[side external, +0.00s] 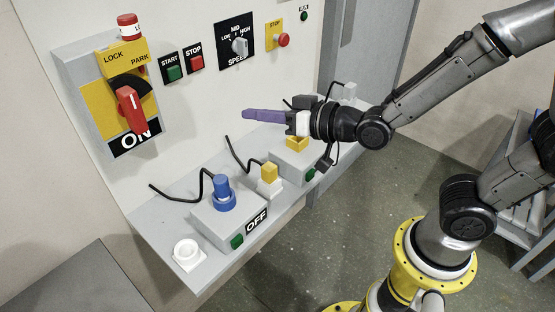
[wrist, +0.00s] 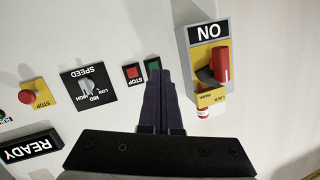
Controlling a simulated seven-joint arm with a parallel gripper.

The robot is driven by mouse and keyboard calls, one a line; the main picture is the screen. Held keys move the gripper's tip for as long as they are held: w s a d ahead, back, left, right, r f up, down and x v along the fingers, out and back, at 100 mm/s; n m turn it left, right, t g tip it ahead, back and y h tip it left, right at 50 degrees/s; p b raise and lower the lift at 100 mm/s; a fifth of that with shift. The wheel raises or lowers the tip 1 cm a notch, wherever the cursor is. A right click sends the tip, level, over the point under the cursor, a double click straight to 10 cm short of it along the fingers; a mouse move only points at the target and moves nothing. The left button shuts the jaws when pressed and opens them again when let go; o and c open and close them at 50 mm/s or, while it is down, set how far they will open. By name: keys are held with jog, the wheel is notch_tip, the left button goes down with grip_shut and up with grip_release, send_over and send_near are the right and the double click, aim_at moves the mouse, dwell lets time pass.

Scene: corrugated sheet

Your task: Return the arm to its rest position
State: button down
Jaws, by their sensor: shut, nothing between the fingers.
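My gripper (side external: 246,114) has long purple fingers and is shut with nothing between them. In the side view it is in the air in front of the white panel, above the grey shelf, with its fingers pointing left. In the wrist view the gripper (wrist: 156,75) points at the panel, its tips close below the green START button (wrist: 153,63) in the picture. I cannot tell the exact gap to the panel. My arm reaches in from the right, bent at the elbow.
The panel holds a red rotary handle (side external: 130,110) at ON, a red STOP button (side external: 196,63), a SPEED knob (side external: 239,46) and another red stop button (side external: 283,40). The shelf (side external: 165,222) carries a blue plug (side external: 222,189), a yellow plug (side external: 269,173) and a white socket (side external: 187,254).

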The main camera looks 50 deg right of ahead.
jog(key=s+d+r+g+h, duration=0.3)
jog(key=s+d+r, duration=0.4)
jog(key=s+d, duration=0.25)
jog(key=s+d+f+g, duration=0.1)
jog(key=s+f+g, duration=0.2)
jog(key=s, duration=0.3)
jog(key=s+f+n+g, duration=0.1)
jog(key=s+f+g, duration=0.2)
jog(key=s, duration=0.3)
jog(key=shift+s+d+f+g+h, duration=0.3)
jog(key=shift+s+d+f, duration=0.1)
jog(key=shift+f, duration=0.2)
